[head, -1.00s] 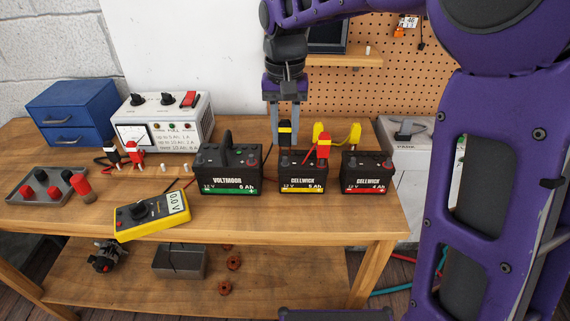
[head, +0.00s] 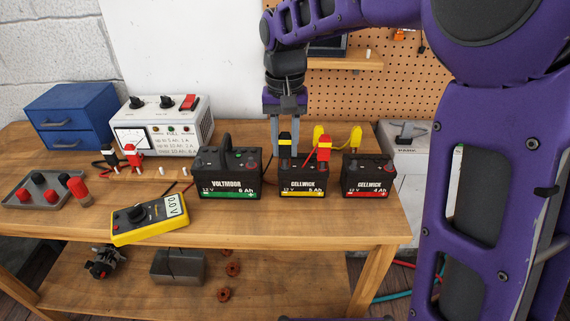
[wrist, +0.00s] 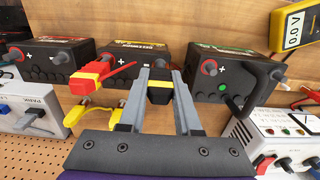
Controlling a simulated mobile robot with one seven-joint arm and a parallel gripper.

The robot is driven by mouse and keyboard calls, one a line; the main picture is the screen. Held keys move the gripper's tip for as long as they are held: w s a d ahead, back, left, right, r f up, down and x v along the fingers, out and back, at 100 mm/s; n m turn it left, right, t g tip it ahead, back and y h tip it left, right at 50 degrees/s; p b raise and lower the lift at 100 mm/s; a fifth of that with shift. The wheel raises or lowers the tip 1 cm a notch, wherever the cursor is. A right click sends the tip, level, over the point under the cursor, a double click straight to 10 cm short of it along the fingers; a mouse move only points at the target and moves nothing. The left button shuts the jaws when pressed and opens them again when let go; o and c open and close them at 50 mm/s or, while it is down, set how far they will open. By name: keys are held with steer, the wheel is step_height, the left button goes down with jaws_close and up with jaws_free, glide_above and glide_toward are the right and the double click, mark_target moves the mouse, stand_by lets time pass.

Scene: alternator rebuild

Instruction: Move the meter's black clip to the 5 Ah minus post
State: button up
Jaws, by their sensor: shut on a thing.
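My gripper (head: 286,147) is shut on the black clip (head: 285,141), which has a yellow band. The clip also shows between the fingertips in the wrist view (wrist: 159,88). It is upright at the left, minus end of the middle 5 Ah battery (head: 302,178). A red clip with a yellow band (head: 323,150) stands at the battery's right, plus end. The yellow meter (head: 130,230) lies at the table's front left, reading 0.0 V.
The 6 Ah battery (head: 230,178) with a handle stands left, the 4 Ah battery (head: 368,177) right. Yellow clips (head: 355,137) lie behind. A charger (head: 160,122), blue drawers (head: 72,117) and a grey tray (head: 42,201) are at left. The front right table strip is clear.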

steer(key=o, duration=1)
step_height(320, 180, up, 9)
steer(key=p, duration=0.7)
steer(key=shift+f+p, duration=0.15)
steer(key=shift+p, duration=0.15)
steer(key=shift+f, duration=0.1)
